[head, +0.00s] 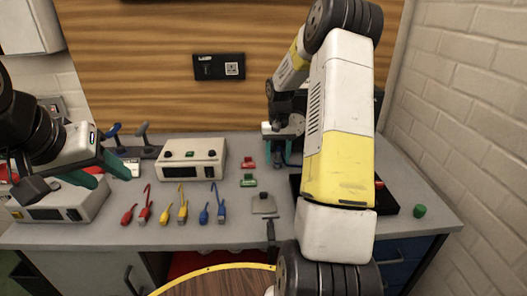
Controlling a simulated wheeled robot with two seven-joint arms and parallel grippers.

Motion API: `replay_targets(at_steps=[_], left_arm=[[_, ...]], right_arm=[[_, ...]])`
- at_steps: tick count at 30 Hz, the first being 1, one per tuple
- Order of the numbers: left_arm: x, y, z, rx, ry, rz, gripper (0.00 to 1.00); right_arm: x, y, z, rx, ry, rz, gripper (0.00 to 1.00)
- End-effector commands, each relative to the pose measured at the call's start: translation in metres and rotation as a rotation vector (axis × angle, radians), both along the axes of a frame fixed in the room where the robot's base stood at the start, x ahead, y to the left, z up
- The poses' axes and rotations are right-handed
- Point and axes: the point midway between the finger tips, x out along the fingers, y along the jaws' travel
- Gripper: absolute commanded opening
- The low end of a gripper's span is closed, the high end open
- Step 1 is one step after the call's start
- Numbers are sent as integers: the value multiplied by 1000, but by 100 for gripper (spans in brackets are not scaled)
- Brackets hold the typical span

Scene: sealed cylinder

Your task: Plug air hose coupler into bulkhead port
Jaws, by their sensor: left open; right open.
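I cannot make out for sure which thing is the air hose coupler or the bulkhead port. A small dark fitting (270,230) is at the bench's front edge, below a grey plate (264,206). A black wall panel (206,67) has a light square socket face on its right half. My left gripper (104,172) is open, with teal fingertips, above the left part of the bench. My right gripper (281,150) is open and points down over the back of the bench, right of the small red and green blocks. Nothing shows between the fingers of either gripper.
The grey bench (150,234) holds a white instrument box (191,159), another box (62,204) at left, and several red, yellow and blue leads (182,207). A red block (249,162), a green block (249,181) and a green cylinder (420,211) also stand there. My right arm hides much of the right side.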

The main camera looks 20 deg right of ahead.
Motion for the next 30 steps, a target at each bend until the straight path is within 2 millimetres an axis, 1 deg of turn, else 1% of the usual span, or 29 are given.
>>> replay_targets(at_steps=[21, 22, 26, 27, 29, 30], left_arm=[[0, 0, 0, 0, 0, 0, 49], [0, 0, 0, 0, 0, 0, 49], [0, 0, 0, 0, 0, 0, 49], [0, 0, 0, 0, 0, 0, 49], [0, 0, 0, 0, 0, 0, 49], [0, 0, 0, 0, 0, 0, 49]], right_arm=[[0, 0, 0, 0, 0, -1, 49], [0, 0, 0, 0, 0, -1, 47], [0, 0, 0, 0, 0, -1, 22], [0, 0, 0, 0, 0, -1, 14], [0, 0, 0, 0, 0, 0, 2], [0, 0, 0, 0, 0, 0, 0]])
